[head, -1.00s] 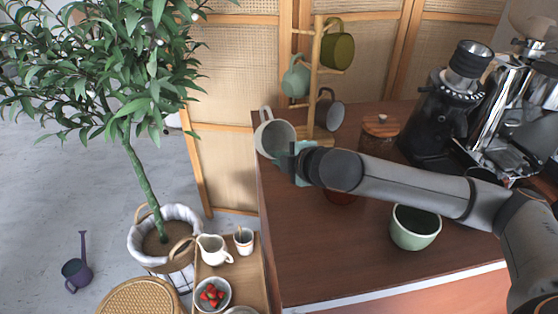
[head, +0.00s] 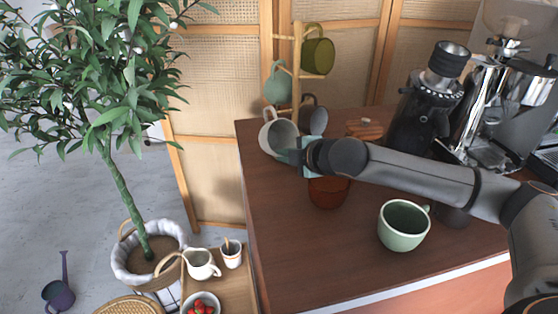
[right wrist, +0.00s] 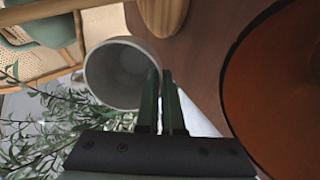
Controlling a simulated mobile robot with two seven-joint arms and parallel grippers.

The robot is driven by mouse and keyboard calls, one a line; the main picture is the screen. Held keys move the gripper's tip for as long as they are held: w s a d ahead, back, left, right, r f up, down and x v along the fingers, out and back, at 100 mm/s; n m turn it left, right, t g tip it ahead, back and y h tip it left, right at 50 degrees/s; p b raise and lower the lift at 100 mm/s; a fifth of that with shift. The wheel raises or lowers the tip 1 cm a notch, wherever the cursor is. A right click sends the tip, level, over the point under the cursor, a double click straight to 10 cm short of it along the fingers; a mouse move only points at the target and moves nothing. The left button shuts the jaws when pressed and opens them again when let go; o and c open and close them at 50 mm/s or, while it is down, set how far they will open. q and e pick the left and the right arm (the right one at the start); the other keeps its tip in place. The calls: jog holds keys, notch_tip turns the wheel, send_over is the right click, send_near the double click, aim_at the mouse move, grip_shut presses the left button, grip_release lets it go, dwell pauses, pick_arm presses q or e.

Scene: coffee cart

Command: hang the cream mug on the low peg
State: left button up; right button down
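The cream mug (head: 270,137) is at the back left of the brown counter, tilted with its mouth facing my gripper. My right gripper (head: 293,157) is shut on its rim; the right wrist view shows the two fingers (right wrist: 162,103) close together at the wall of the mug (right wrist: 112,72). The wooden mug tree (head: 297,62) stands just behind the mug, its lower post and base largely hidden. An olive mug (head: 319,56) and a sage mug (head: 277,88) hang high on it, a grey-brown mug (head: 318,121) lower on the right. I cannot make out a free low peg. My left gripper is out of view.
A terracotta cup (head: 328,192) stands close under my right forearm. A pale green cup (head: 403,226) is nearer the front. A wooden-lidded jar (head: 366,128), black grinder (head: 428,105) and espresso machine (head: 505,105) stand to the right. The counter (head: 285,250) is clear at the front left.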

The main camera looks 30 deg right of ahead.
jog(key=shift+w+d+f+b, duration=0.1)
jog(key=shift+w+d+b, duration=0.15)
jog(key=shift+d, duration=0.2)
jog(key=shift+w+d+f+b, duration=0.1)
jog(key=shift+d+b, duration=0.1)
jog(key=shift+d, duration=0.25)
jog(key=shift+w+d+r+p, duration=0.1)
jog(key=shift+d+r+p, duration=0.1)
jog(key=shift+p, duration=0.25)
jog(key=shift+d+f+p, duration=0.2)
jog(key=shift+d+p, duration=0.1)
jog(key=shift+f, duration=0.15)
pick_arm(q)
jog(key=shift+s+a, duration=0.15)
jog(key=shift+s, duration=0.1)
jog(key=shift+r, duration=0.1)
pick_arm(e)
jog(key=shift+s, duration=0.2)
jog(key=c, duration=1)
grip_release()
jog(key=shift+f, duration=0.1)
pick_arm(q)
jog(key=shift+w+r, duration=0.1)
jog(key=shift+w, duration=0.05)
